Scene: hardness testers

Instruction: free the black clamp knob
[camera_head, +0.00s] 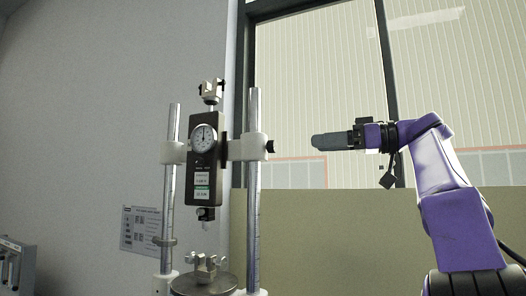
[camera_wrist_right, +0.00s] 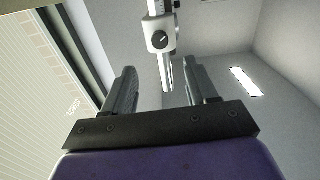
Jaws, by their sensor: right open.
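The black clamp knob (camera_head: 270,147) sticks out from the right side of a white clamp block (camera_head: 247,148) on the tester's right column (camera_head: 254,110). In the right wrist view the knob (camera_wrist_right: 159,40) shows face-on as a dark disc with a light mark, on the white block. My right gripper (camera_head: 318,141) points left at about the knob's height, with a clear gap between its tips and the knob. Its two grey fingers are apart and empty in the wrist view (camera_wrist_right: 163,76), with the knob beyond and between them. My left gripper is not in view.
The tester's dial gauge (camera_head: 203,138) sits between two metal columns. A small clamp (camera_head: 206,262) stands on the round base (camera_head: 205,285) below. A grey device (camera_head: 15,262) is at the lower left edge. The space around my right gripper looks clear, with a window behind.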

